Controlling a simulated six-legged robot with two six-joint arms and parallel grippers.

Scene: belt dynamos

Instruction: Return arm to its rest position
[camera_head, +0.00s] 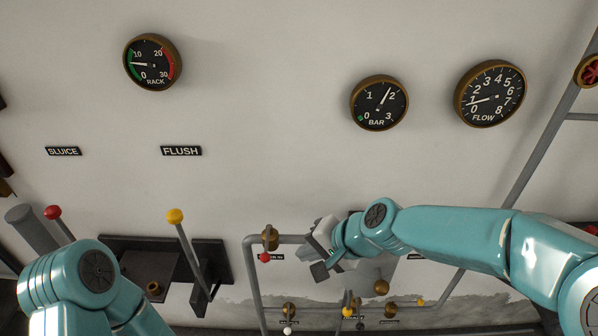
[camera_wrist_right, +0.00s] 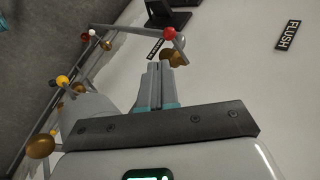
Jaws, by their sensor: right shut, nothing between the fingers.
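My right arm (camera_head: 455,233), teal, comes in from the right edge and reaches left across the lower part of the wall. My right gripper (camera_head: 319,270) is at its left end, in front of the pipework. In the right wrist view its two grey fingers (camera_wrist_right: 160,68) are together with nothing between them. They point toward a red-tipped lever (camera_wrist_right: 169,34) and a brass fitting, which in the head view lie just left of the gripper. I cannot tell whether they touch. My left arm (camera_head: 75,285) shows at the lower left; its gripper is out of view.
Close by are the red-knobbed valve (camera_head: 264,257), grey pipes (camera_head: 252,285) and several small knobbed valves below. A yellow-knobbed lever (camera_head: 175,216) and a red-knobbed lever (camera_head: 53,212) stand on the left.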

